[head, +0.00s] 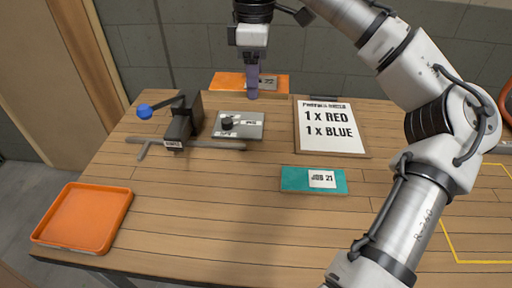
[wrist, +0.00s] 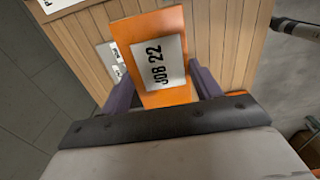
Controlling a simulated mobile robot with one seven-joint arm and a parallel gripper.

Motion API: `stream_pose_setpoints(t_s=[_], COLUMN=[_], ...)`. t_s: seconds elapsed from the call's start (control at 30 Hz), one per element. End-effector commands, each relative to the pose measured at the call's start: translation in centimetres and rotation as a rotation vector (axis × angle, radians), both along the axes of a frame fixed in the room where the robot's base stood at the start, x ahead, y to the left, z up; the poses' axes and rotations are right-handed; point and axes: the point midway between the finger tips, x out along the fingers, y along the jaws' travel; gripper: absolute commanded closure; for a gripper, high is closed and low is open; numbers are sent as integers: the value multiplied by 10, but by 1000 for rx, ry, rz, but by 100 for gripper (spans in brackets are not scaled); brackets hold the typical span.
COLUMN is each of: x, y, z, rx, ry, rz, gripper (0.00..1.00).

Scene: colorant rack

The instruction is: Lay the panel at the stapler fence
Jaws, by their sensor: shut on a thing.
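An orange panel with a white JOB 22 label (head: 227,81) is at the far edge of the table, behind the grey plate; it fills the middle of the wrist view (wrist: 150,30). My gripper (head: 252,92) points down over it, its purple fingers on either side of the panel in the wrist view (wrist: 163,88), shut on it. I cannot tell whether the panel is off the table. The dark stapler (head: 183,122), with a blue-knobbed lever (head: 145,110), stands left of my gripper. A grey bar (head: 215,144), seemingly the fence, runs along its base.
A grey plate with a black knob (head: 250,130) lies right of the stapler. A board reading 1 x RED, 1 x BLUE (head: 330,145) is further right. A teal JOB 21 panel (head: 295,179) lies nearer. An orange tray (head: 85,244) is front left. The front middle is clear.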

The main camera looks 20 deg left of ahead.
Motion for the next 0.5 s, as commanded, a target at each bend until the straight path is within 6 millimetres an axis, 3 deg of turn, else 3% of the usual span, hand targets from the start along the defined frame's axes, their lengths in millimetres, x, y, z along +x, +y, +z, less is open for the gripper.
stream_pose_setpoints(t_s=[0.3, 0.5], x=[0, 0], y=[-1, -1], z=[-85, -127], rx=[-3, -1], ry=[1, 1], rz=[-2, -2], gripper=[61, 61])
